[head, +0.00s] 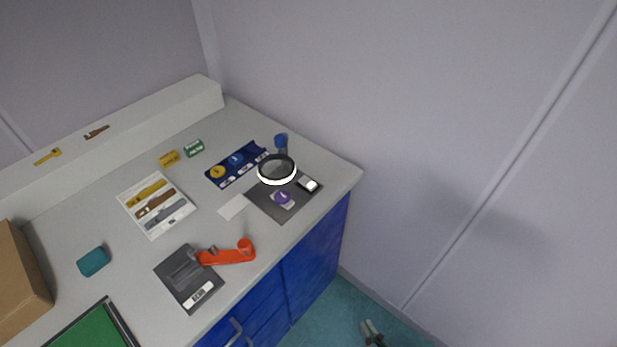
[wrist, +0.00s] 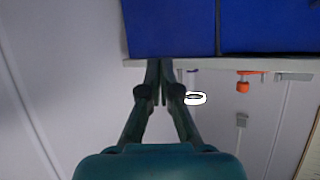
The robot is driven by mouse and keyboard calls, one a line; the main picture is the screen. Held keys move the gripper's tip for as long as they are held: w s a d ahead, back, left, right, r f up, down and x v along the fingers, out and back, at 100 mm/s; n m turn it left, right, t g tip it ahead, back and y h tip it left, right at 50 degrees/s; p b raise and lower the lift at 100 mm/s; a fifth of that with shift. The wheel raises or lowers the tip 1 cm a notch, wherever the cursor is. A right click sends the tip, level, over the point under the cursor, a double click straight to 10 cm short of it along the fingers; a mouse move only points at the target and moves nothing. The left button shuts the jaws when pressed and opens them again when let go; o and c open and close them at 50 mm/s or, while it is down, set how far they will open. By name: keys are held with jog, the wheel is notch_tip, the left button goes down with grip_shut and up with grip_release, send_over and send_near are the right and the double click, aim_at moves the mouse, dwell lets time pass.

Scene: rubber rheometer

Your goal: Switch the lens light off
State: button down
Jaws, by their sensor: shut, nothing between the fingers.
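The lens (head: 276,169) is a round magnifier with a dark rim and a bright white ring, which looks lit. It stands over the back of a dark mat (head: 262,204) near the right end of the bench. A small black and white block (head: 308,184), possibly its switch, lies beside it on the mat; I cannot tell for sure. In the wrist view the bright ring (wrist: 195,99) is right of my fingers. My gripper (wrist: 159,64) is shut and empty, apart from the lens. In the head view its tips (head: 371,328) show low, off the bench over the floor.
A purple-topped item (head: 283,198) lies on the mat and a blue cylinder (head: 281,141) stands behind the lens. A blue tray (head: 237,165), a white strap box (head: 156,205) and a red-orange tool (head: 228,254) are to the left. Free floor lies between bench and wall.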

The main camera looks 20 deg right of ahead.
jog(key=w+r+n+g+y, duration=0.1)
jog(key=w+r+n+y, duration=0.15)
jog(key=w, duration=1.65)
jog(key=w+d+r+n+g+y, duration=0.1)
jog(key=w+d+r+n, duration=0.1)
jog(key=w+r, duration=0.4)
jog(key=w+d+r+n+g+y, duration=0.1)
jog(key=w+r+n+g+y, duration=0.1)
jog(key=w+r, duration=0.4)
jog(key=shift+d+r, duration=0.35)
jog(key=shift+r, duration=1.85)
jog(key=shift+w+n, duration=0.15)
jog(key=shift+n, duration=0.1)
send_over(308, 184)
jog(key=f, duration=0.6)
jog(key=shift+s+d, duration=0.15)
jog(key=shift+s, duration=0.2)
jog(key=f, duration=0.3)
jog(key=shift+w+f, duration=0.1)
jog(key=shift+w, duration=0.15)
jog(key=shift+f, duration=0.45)
